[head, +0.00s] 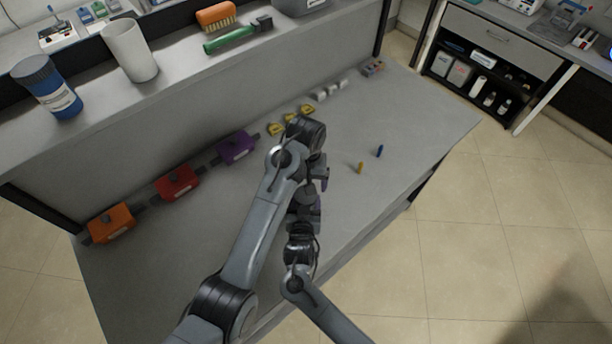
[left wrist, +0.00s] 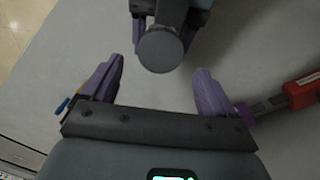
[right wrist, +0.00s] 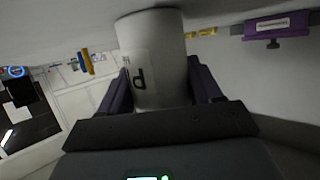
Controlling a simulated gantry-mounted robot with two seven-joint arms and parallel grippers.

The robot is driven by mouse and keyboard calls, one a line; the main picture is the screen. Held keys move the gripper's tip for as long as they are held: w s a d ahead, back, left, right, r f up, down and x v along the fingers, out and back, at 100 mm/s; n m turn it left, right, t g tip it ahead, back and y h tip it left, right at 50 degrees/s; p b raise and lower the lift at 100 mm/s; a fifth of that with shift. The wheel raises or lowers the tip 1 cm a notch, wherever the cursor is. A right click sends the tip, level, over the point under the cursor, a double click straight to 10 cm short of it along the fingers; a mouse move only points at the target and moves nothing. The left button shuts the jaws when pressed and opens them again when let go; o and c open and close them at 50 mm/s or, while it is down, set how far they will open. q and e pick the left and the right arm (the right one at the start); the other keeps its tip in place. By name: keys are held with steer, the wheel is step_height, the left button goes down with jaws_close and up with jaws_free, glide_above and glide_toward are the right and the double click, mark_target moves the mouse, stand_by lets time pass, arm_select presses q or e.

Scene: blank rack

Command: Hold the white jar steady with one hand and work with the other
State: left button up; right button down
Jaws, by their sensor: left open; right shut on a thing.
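The white jar (right wrist: 155,55) stands out in the right wrist view, with a dark mark on its side. My right gripper (right wrist: 160,85) is shut on it, one purple finger on each side. In the left wrist view a round grey end (left wrist: 160,50), apparently the jar's top, faces my left gripper (left wrist: 158,78). My left gripper is open, its fingers apart on either side of that end; contact cannot be told. In the head view my right gripper (head: 304,212) is over the bench beside my left arm, and the jar is mostly hidden.
Orange (head: 111,223), red (head: 177,183) and purple (head: 237,147) blocks line the back of the bench (head: 400,120). Yellow pieces (head: 275,128) and white pieces (head: 332,91) lie farther along. A small yellow peg (head: 361,167) and blue peg (head: 380,150) stand right of my arms.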

arm_select(q)
steer(key=shift+f, duration=2.7)
steer(key=c, duration=1.1)
steer(key=shift+m, duration=0.9)
steer(key=o, duration=1.2)
steer(key=shift+c, duration=0.2)
steer(key=shift+r, duration=0.1)
steer(key=shift+r, duration=2.2)
steer(key=shift+c, duration=0.3)
